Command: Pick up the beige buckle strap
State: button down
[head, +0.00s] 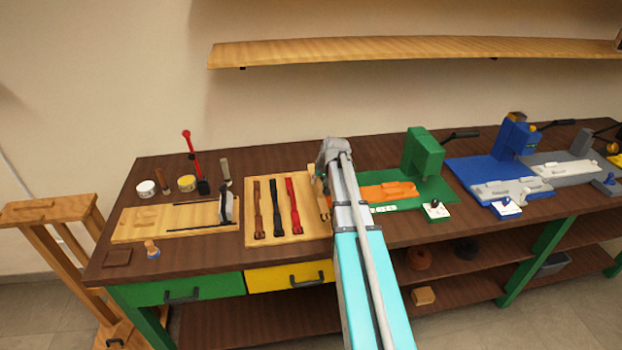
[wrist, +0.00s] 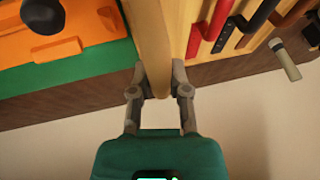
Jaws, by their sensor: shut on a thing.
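The beige buckle strap (wrist: 149,40) runs from the top of the wrist view down between the fingers of my gripper (wrist: 160,80). The fingers are shut on it, one on each side. In the head view, my gripper (head: 328,162) is at the right side of the wooden strap board (head: 252,190), and my arm covers most of the beige strap. Whether the strap is clear of the board cannot be told. A brown strap (head: 257,205), a black strap (head: 275,205) and a red strap (head: 293,205) lie side by side on the board.
A green press (head: 424,153) with an orange block (head: 388,191) stands close to the right of my gripper. A blue press (head: 514,135) is farther right. A wooden tray (head: 145,225) and small pots are at the left. A wooden shelf (head: 420,50) hangs above.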

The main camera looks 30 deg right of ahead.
jog(key=s+d+r+p, duration=0.4)
jog(key=s+r, duration=0.1)
jog(key=s, duration=0.4)
jog(key=shift+d+r, duration=0.25)
jog(key=shift+d, duration=0.15)
